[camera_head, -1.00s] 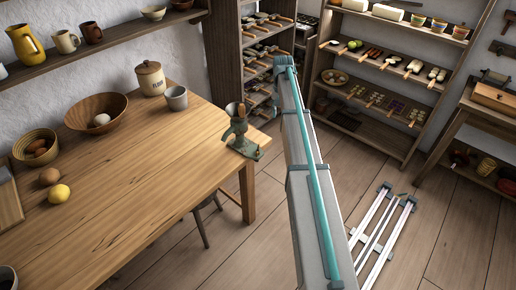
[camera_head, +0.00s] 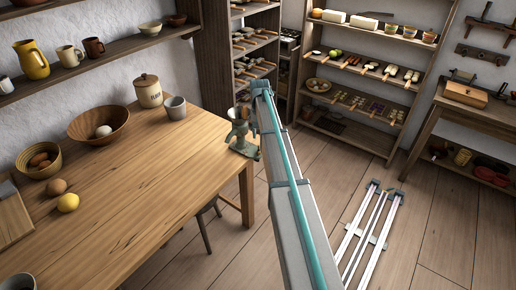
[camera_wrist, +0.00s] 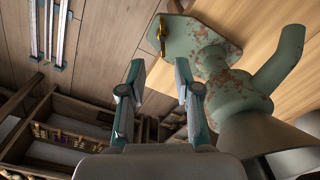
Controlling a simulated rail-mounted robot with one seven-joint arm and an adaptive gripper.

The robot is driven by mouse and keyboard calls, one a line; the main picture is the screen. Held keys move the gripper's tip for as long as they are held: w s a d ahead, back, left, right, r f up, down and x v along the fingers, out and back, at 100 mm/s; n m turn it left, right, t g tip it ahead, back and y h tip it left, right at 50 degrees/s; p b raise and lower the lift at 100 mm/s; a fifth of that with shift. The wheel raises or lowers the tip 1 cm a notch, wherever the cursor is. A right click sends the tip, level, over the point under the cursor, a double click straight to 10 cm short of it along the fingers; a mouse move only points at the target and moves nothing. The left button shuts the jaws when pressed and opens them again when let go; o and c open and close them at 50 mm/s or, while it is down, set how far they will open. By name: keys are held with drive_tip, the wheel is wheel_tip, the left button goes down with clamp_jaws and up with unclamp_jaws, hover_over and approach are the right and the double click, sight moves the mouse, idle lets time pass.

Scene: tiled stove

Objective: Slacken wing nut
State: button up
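A green, rust-flecked hand grinder (camera_head: 241,132) is clamped at the right corner of the wooden table (camera_head: 140,190). In the wrist view the grinder (camera_wrist: 230,85) fills the right side. The brass wing nut (camera_wrist: 161,38) shows at the left end of its clamp foot; in the head view I cannot make it out. My gripper (camera_wrist: 159,72) is open and empty, its two fingers apart. In the wrist view the wing nut appears just beyond the fingertips, between their lines, with no visible contact. In the head view my arm hides my gripper.
A flour jar (camera_head: 148,92), a grey cup (camera_head: 175,107) and a wooden bowl (camera_head: 99,124) stand on the table. Shelves (camera_head: 365,75) line the back wall. Open floor (camera_head: 320,185) lies right of the table.

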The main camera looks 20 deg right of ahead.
sight(259, 151)
wheel_tip(259, 151, down, 8)
drive_tip(key=shift+f+p, duration=0.15)
drive_tip(key=shift+p, duration=0.85)
clamp_jaws()
